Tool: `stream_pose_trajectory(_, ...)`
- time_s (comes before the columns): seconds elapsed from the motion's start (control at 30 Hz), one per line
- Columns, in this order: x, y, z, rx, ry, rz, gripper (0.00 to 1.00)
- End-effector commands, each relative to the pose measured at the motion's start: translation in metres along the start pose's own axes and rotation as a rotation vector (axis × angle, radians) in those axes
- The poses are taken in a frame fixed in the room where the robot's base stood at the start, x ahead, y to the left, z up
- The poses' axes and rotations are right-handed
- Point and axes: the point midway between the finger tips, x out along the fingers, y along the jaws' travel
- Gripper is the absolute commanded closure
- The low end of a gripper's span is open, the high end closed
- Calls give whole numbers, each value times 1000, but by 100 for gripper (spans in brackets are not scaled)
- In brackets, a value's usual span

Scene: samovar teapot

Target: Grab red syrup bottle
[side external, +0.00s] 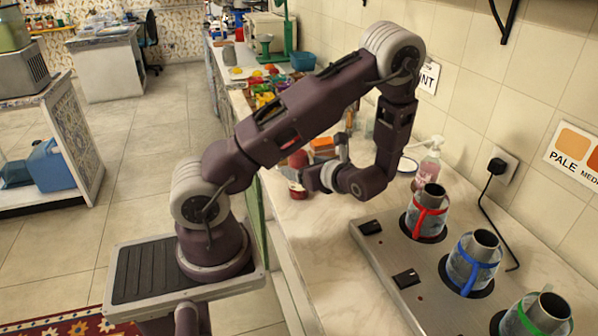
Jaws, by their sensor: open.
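My gripper (341,150) is at the end of my bent arm, low over the counter, and mostly hidden by my wrist. Its fingers are small and hard to make out, and no held object shows between them. A red bottle or jar with a pale label (297,188) stands on the counter just left of my wrist, partly covered by it. I cannot tell for sure that it is the syrup bottle. A clear pump bottle with pink-red liquid (429,168) stands farther right, by the wall and apart from my gripper.
A metal heater plate (378,240) holds pots with red (427,212), blue (473,262) and green (537,316) bands at the right. An orange box (322,147) and crowded goods lie behind my wrist. The counter (315,245) is bare in front of my wrist.

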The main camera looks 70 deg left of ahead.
Motion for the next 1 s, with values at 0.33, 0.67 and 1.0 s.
stream_pose_trajectory(0.33,38,-4,-2,-3,2,1,23)
stream_pose_trajectory(0.67,37,-3,-2,-3,2,2,68)
stream_pose_trajectory(1.0,37,-3,-2,-4,0,2,100)
